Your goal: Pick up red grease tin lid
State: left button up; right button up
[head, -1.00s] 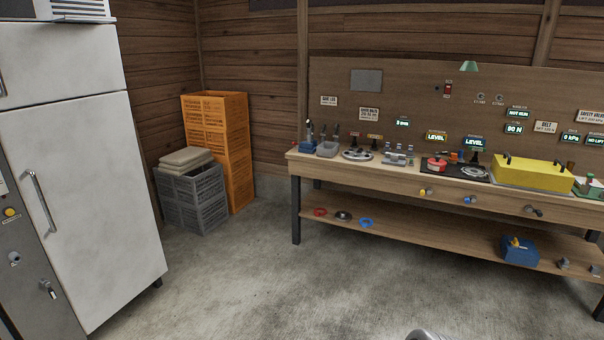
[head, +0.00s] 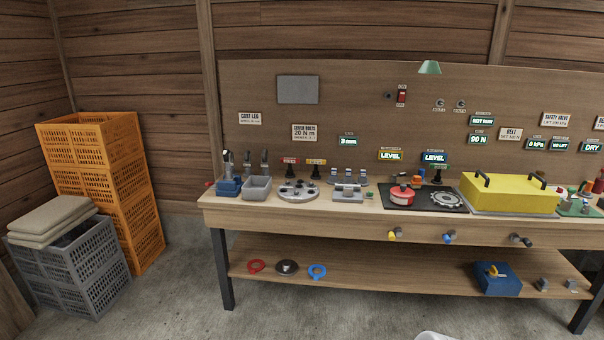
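A round red tin (head: 401,196) sits on the workbench, right of the middle, at the left side of a dark plate. Its top is red with a small dark knob, and this looks like the red lid (head: 402,188). At this size I cannot tell whether the lid is seated or loose. Neither of my grippers shows clearly. Only a pale rounded piece, perhaps part of my own arm, shows at the bottom edge.
The workbench (head: 300,212) has a lower shelf (head: 400,267) with rings and a blue box (head: 497,279). A yellow box (head: 510,193) stands right of the tin. Orange crates (head: 105,180) and a grey crate (head: 75,262) stand at left. Concrete floor before the bench is clear.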

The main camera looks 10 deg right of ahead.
aim_at(402, 191)
jog(key=z, duration=0.3)
jog(key=i, duration=1.95)
jog(key=z, duration=0.25)
